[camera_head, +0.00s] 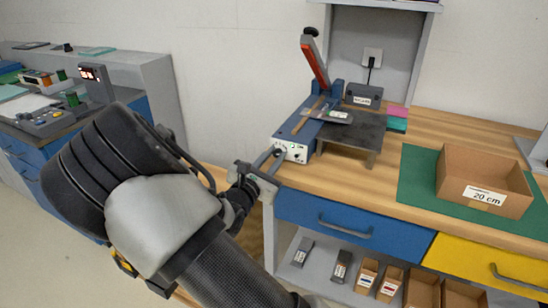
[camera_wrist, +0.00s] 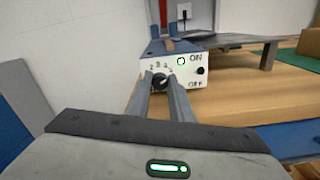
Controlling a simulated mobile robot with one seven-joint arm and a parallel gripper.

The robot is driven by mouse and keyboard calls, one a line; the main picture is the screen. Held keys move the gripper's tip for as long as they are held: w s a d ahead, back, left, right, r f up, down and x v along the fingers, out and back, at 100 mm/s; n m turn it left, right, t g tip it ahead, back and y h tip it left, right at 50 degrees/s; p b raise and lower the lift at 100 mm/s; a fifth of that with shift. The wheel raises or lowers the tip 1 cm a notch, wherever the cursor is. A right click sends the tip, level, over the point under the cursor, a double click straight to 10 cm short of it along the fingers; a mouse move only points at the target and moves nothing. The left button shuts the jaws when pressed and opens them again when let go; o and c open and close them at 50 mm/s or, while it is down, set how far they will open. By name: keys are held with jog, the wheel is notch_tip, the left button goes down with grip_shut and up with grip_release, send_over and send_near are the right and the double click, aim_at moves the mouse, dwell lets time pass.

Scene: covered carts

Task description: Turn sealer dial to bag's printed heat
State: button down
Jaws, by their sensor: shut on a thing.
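The sealer (camera_head: 296,128) is a blue machine with a white front panel and a raised red lever. Its black dial (camera_wrist: 160,80) sits on the panel's left, with small numbers around it. My gripper (camera_wrist: 163,84) is shut on the dial, one finger on each side. In the head view my gripper (camera_head: 274,155) reaches the panel from the lower left. The panel has a lit green light beside "ON" and a black knob to the right. A grey bag (camera_head: 334,117) with a small label lies across the sealer; its print and the dial's exact setting are too small to read.
A dark metal platform (camera_head: 358,134) stands right of the sealer. A cardboard box (camera_head: 486,196) marked "20 cm" sits on a green mat (camera_head: 415,178). Blue (camera_head: 350,221) and yellow (camera_head: 490,262) drawers lie below the wooden top. Bare wood lies in front of the sealer.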

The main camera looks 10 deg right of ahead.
jog(key=shift+f, duration=0.1)
jog(key=c, duration=1.6)
grip_release()
jog(key=shift+s, duration=0.1)
jog(key=p+v, duration=0.3)
jog(key=v, duration=1.4)
jog(key=shift+s+a, duration=0.1)
jog(key=shift+a, duration=0.05)
